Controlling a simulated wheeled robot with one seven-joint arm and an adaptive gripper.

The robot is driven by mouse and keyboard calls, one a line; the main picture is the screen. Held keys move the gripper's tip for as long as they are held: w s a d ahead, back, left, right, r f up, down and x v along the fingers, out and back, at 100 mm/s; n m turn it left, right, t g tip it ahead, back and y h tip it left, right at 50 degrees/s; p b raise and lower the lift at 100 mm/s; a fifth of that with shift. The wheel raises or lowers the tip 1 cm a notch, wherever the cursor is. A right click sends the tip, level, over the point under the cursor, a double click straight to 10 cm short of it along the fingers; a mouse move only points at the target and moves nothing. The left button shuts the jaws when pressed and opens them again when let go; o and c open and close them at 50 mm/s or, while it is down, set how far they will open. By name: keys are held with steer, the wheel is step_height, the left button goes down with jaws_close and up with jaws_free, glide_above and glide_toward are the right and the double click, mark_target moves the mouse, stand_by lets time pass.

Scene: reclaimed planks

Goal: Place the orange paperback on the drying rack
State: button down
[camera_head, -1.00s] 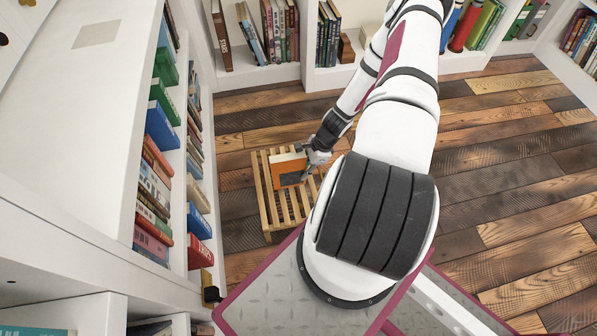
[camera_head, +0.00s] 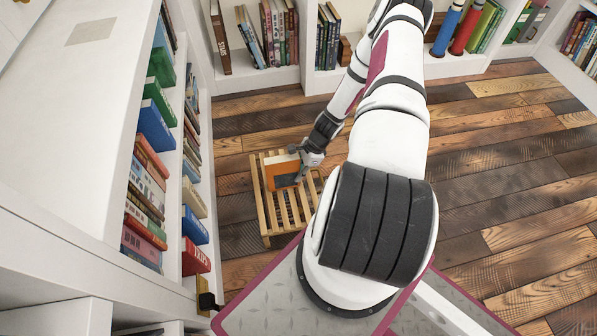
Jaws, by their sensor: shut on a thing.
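The orange paperback (camera_head: 281,168) has an orange upper part and a dark lower part. It is over the far half of the wooden slatted drying rack (camera_head: 267,222), which stands low on the floor. The book looks tilted, with its pale page edge showing along the top. My gripper (camera_head: 300,168) is shut on the book's right side. Whether the book's lower edge touches the slats cannot be told from this angle. The fingertips are partly hidden by the gripper body and the book.
A white bookshelf (camera_head: 92,130) with several books runs along the left, close to the rack. Another white bookcase (camera_head: 260,78) stands behind. The plank floor (camera_head: 500,165) to the right is clear. My arm and base cover the rack's near right side.

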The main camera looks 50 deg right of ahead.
steer(key=c, duration=1.3)
jaws_free()
